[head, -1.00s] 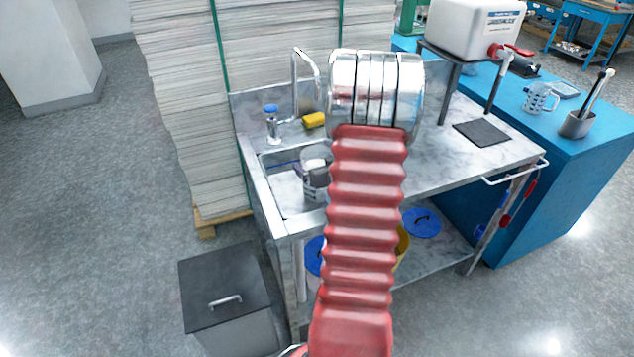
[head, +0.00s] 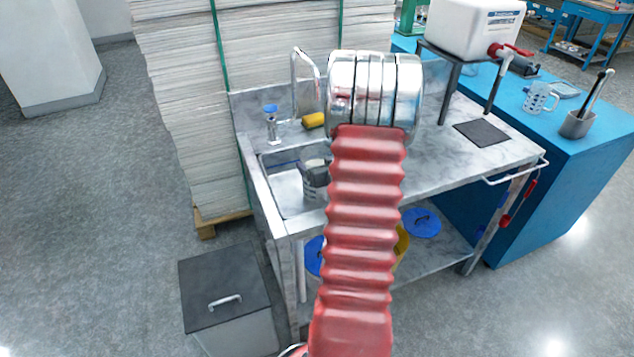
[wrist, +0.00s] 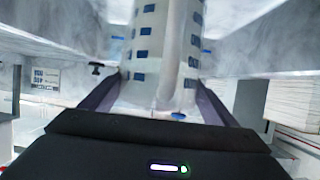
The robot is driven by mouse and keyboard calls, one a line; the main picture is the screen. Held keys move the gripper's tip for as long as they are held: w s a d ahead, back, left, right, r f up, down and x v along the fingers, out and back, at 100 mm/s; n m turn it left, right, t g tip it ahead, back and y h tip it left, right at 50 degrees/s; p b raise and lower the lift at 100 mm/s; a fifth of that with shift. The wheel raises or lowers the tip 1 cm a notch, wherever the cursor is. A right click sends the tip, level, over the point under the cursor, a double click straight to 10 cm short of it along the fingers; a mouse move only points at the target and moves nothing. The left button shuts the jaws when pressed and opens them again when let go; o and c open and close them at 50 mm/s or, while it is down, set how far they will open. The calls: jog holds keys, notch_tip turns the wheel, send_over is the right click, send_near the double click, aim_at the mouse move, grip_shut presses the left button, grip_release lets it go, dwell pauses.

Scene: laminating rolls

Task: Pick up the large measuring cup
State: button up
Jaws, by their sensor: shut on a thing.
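The large measuring cup (wrist: 148,45) is whitish and translucent with blue square marks. It fills the upper middle of the wrist view, between the two dark fingers of my gripper (wrist: 158,95), which is shut on it. In the head view the cup (head: 311,191) shows low in the sink basin, partly covered by my gripper (head: 315,168) and my red arm. I cannot tell from these views whether its base touches the basin floor.
The sink basin (head: 283,205) has walls close around the cup. A tap (head: 294,85) and yellow sponge (head: 314,120) stand behind it. A paper stack (head: 175,100) rises at left.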

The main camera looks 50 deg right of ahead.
jog(key=c, duration=1.3)
jog(key=shift+r, duration=0.1)
jog(key=shift+c, duration=0.5)
notch_tip(320, 180, up, 10)
dwell(0.3)
